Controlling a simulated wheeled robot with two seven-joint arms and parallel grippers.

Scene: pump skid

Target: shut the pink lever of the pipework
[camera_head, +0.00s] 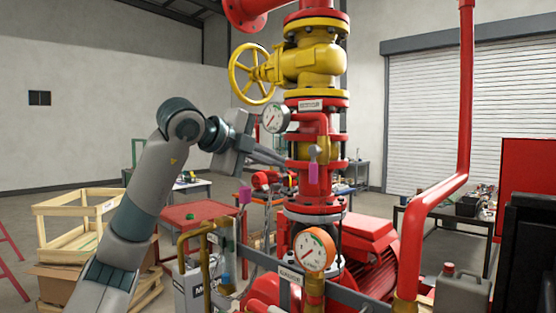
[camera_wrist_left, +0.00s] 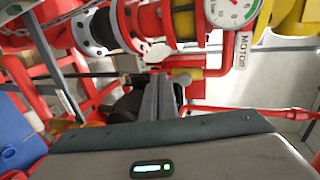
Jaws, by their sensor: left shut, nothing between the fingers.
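A pink lever (camera_head: 313,172) hangs straight down from a small grey hub on the front of the red upright pipe (camera_head: 318,188), in line with the pipe. A second, smaller pink handle (camera_head: 244,195) shows lower left, beside the red table. My left gripper (camera_head: 284,160) is shut and empty. Its fingers point right, with the tips just left of the red pipe and the hanging lever; I cannot tell if they touch the pipe. In the left wrist view the shut fingers (camera_wrist_left: 160,83) reach toward the pipework, and no pink lever can be made out. My right gripper is not in view.
A yellow handwheel (camera_head: 253,74) and a white gauge (camera_head: 275,118) stick out above my left gripper. An orange gauge (camera_head: 314,250) sits below the lever. A thick red pipe (camera_head: 440,192) rises at the right. A wooden crate (camera_head: 80,215) stands at the left.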

